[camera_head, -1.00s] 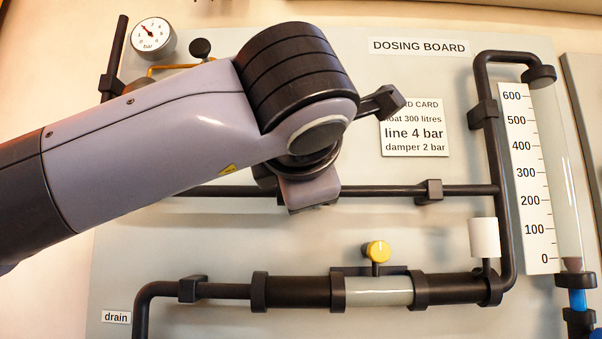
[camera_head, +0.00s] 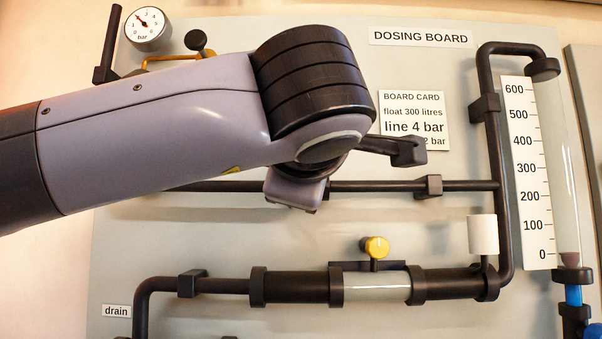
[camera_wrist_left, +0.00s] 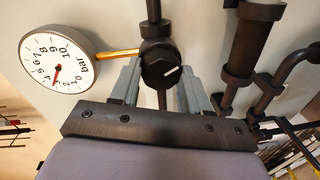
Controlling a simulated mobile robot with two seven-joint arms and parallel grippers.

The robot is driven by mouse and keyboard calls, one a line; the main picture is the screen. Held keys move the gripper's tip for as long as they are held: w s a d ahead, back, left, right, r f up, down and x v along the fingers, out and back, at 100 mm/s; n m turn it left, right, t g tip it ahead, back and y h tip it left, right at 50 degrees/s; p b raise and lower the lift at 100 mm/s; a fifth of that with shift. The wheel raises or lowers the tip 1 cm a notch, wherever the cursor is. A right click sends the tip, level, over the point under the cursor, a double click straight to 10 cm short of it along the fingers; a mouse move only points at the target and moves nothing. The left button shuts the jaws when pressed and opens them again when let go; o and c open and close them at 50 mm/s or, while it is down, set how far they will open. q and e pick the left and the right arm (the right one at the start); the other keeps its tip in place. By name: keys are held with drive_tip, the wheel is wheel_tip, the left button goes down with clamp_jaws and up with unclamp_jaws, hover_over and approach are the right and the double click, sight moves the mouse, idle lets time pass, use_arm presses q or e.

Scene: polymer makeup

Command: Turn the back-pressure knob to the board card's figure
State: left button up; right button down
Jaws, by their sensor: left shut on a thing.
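A dark round knob (camera_wrist_left: 156,74) with a white pointer mark shows in the left wrist view, on a dark pipe. My left gripper (camera_wrist_left: 158,78) has one grey finger on each side of it and is shut on it. In the head view my left wrist (camera_head: 300,170) hides the knob and fingers. A round bar gauge (camera_wrist_left: 60,62) joins the knob's fitting by an orange pipe; its red needle looks near 3.
A yellow knob (camera_head: 376,247) sits above the lower pipe's glass section. A white cylinder (camera_head: 482,235) and a scaled tube (camera_head: 553,160) stand at the right. A black ball handle (camera_head: 195,40) is beside the gauge. Dark pipes (camera_head: 400,186) cross the board near my wrist.

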idle(0.3)
use_arm(q)
drive_tip(key=o, duration=1.1)
drive_tip(key=shift+d, duration=0.1)
drive_tip(key=shift+c, duration=0.2)
drive_tip(key=shift+s, duration=0.15)
drive_tip(key=s+b, duration=0.2)
drive_tip(key=s, duration=0.5)
drive_tip(key=shift+r, duration=0.3)
